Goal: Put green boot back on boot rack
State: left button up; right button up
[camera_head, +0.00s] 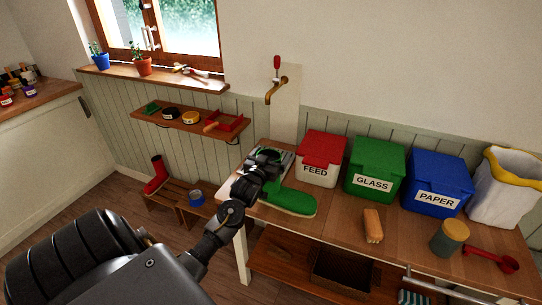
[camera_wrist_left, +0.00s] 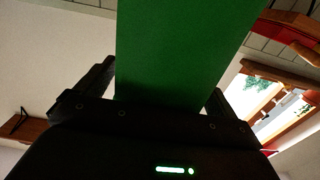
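The green boot (camera_head: 290,201) is at the left end of the wooden worktable, its foot part pointing toward the front right. My left gripper (camera_head: 265,165) is at the boot's shaft end and hides much of it. In the left wrist view the green boot (camera_wrist_left: 180,45) fills the space between the fingers (camera_wrist_left: 160,95), which appear to meet it on both sides. The boot rack (camera_head: 178,207) is a low wooden bench on the floor, left of the table. A red boot (camera_head: 156,174) stands at its left end. My right gripper is not in view.
A blue round item (camera_head: 196,198) sits at the rack's right part. Red (camera_head: 321,160), green (camera_head: 375,169) and blue (camera_head: 437,184) bins line the table's back. A brown block (camera_head: 373,226) lies in front. A wall shelf (camera_head: 185,123) hangs above the rack.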

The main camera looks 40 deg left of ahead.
pick_arm(q)
jog(key=shift+r, duration=0.1)
jog(key=b+v, duration=0.2)
jog(key=v, duration=1)
